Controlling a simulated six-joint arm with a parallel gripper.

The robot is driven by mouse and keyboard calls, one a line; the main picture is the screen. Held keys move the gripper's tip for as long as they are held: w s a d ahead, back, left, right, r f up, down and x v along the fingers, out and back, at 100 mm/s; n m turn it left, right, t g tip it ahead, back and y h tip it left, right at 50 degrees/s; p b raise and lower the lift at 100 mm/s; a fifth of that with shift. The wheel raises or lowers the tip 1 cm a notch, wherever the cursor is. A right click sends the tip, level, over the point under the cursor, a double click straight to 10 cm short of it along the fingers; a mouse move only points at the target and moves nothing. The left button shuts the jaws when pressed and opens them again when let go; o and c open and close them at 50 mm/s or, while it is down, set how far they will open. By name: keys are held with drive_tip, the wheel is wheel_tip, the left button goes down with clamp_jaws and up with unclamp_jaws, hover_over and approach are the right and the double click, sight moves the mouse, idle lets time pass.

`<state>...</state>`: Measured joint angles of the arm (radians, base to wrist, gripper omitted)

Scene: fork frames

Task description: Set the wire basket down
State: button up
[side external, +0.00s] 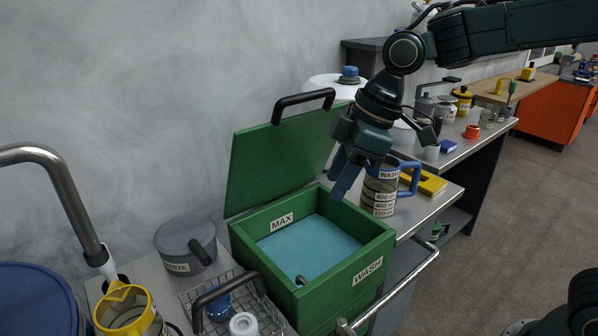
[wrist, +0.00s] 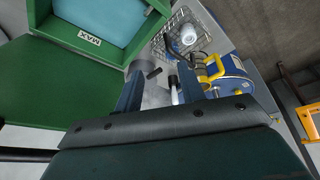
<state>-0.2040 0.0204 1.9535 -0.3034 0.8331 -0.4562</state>
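The wire basket (side external: 262,312) stands on the metal bench left of the green wash box (side external: 372,262), with its black handle raised. A blue-capped item and a white round item (side external: 243,325) sit in it. The basket also shows in the wrist view (wrist: 160,45), beyond my fingers. My gripper (side external: 352,180) is above the back right part of the wash box, well apart from the basket. In the wrist view my gripper (wrist: 160,88) has its fingers apart with nothing held between them. The basket's front edge is cut off in the side view.
The wash box's lid (side external: 272,160) stands open behind blue liquid. A grey waste pot (side external: 186,244) is behind the basket. A measuring jug (side external: 380,192) with a blue handle stands close to my gripper. A yellow-rimmed container (side external: 125,305) is left of the basket.

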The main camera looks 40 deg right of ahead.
drive_tip(key=s+d+m+t+h, duration=0.1)
drive_tip(key=s+d+m, duration=0.4)
drive_tip(key=s+d, duration=0.2)
drive_tip(key=s+d+m+t+h, duration=0.1)
drive_tip(key=s+d+m, duration=0.4)
drive_tip(key=s, duration=0.7)
drive_tip(key=shift+s+d+m+t+h, duration=0.3)
drive_tip(key=shift+d+h, duration=0.2)
drive_tip(key=shift+d, duration=0.35)
drive_tip(key=shift+w, duration=0.1)
drive_tip(key=shift+c, duration=0.2)
